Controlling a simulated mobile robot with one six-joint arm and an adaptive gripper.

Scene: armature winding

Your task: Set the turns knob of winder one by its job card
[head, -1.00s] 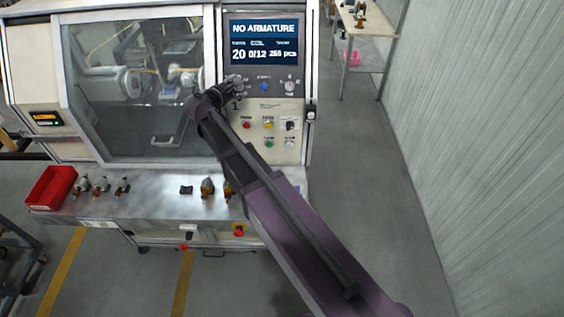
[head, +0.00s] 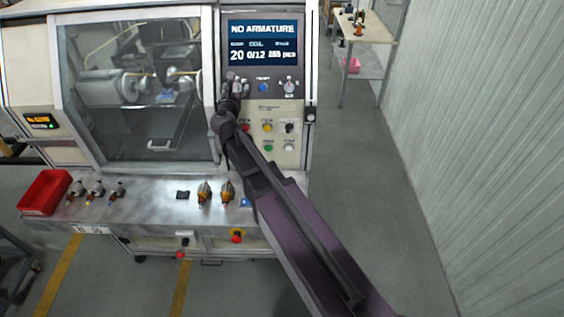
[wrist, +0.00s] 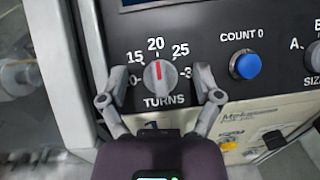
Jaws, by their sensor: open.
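The turns knob (wrist: 158,75) is a round grey dial with a red pointer line in the wrist view. The line points up at the 20 mark on the dark panel. My gripper (wrist: 166,84) is open, with one finger on each side of the knob; I cannot tell whether either touches it. In the head view my gripper (head: 234,86) is at the panel's left and partly covers the knob. The winder's screen (head: 263,42) reads "NO ARMATURE", 20, and 0/12. I cannot make out a job card.
Right of the knob are a blue COUNT 0 button (wrist: 245,65) and a size selector (wrist: 313,57). Below are coloured buttons (head: 267,126). The steel shelf (head: 150,196) holds several armatures and a red bin (head: 45,192). A wall is at the right.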

